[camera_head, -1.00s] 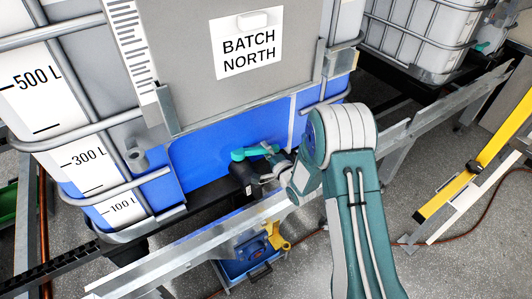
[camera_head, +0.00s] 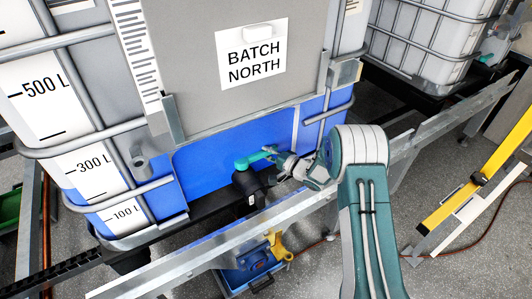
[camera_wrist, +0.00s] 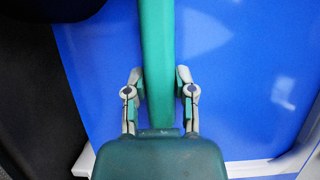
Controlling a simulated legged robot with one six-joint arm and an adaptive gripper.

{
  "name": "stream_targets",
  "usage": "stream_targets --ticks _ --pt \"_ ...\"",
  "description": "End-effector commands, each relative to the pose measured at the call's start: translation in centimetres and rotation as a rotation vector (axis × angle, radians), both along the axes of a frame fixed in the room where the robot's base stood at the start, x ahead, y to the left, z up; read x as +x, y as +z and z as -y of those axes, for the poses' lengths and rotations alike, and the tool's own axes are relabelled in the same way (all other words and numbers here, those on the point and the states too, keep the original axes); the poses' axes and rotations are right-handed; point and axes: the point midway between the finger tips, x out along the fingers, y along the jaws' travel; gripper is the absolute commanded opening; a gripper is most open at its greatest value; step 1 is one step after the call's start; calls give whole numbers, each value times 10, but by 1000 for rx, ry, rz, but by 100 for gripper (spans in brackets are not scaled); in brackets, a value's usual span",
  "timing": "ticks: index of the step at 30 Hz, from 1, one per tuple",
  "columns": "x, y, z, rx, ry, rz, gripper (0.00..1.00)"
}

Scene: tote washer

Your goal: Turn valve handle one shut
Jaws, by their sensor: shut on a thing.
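The teal valve handle (camera_head: 248,161) sits on a black valve body (camera_head: 249,186) at the foot of the blue-filled tank, below its BATCH NORTH sign. The handle points to the right and slightly up in the head view. My gripper (camera_head: 274,153) is at the handle's right end. In the wrist view the green handle (camera_wrist: 157,40) runs down the middle, between the two fingers of my gripper (camera_wrist: 159,82), which is shut on it.
A metal rail (camera_head: 215,243) runs in front of the valve, below my forearm. A blue crate (camera_head: 250,272) with a yellow item (camera_head: 279,247) stands on the floor under it. A yellow bar (camera_head: 478,183) stands at the right. The tank (camera_head: 215,152) is close behind the handle.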

Motion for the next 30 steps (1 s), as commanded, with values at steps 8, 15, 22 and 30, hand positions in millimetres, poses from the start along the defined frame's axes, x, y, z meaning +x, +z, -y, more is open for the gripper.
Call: stream_targets --ticks 8,15,22,30 --pt "-2 -6 0 -7 0 -12 60" --pt "-1 -3 0 -3 -1 -6 69" --pt "-4 -1 5 -2 -2 -4 69" --pt "-30 -2 48 -3 -5 -5 69"
